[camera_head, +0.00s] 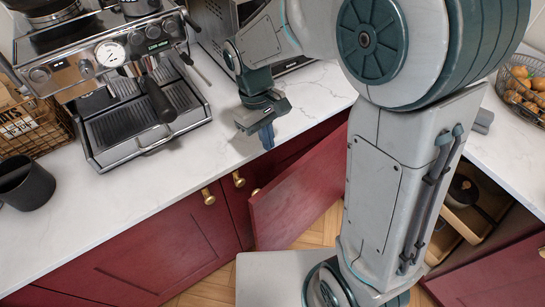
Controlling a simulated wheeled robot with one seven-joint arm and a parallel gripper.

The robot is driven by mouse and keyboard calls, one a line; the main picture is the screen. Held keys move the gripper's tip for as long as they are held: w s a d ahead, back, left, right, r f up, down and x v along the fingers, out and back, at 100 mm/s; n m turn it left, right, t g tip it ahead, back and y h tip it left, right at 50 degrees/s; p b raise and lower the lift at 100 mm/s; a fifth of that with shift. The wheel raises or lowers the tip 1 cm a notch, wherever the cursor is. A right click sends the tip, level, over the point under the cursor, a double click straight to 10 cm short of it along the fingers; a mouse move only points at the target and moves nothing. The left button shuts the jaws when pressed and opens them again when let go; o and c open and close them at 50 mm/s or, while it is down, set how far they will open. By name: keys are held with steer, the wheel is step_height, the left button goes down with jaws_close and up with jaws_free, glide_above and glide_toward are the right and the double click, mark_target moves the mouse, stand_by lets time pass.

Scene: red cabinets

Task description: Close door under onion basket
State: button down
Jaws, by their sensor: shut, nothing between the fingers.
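A wire basket (513,98) with brown onion-like produce stands on the counter at the right edge. Below it is an open cabinet (473,203) with wooden shelves or drawers inside, partly hidden by my arm column. A red door (500,272) at the lower right stands open beside that cabinet, cut off by the picture's edge. Another red door (300,188) stands open left of my column. My gripper (267,138) is shut and empty, pointing down near the counter's front edge, above and left of this middle door. Whether it touches anything is unclear.
The white counter (165,195) runs along the back. A coffee machine (120,80), a dark mug (25,183) and a wire basket (35,125) stand at the left. Closed red cabinet fronts (140,255) with brass knobs are below. Wooden floor shows between the doors.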

steer(key=x, duration=1)
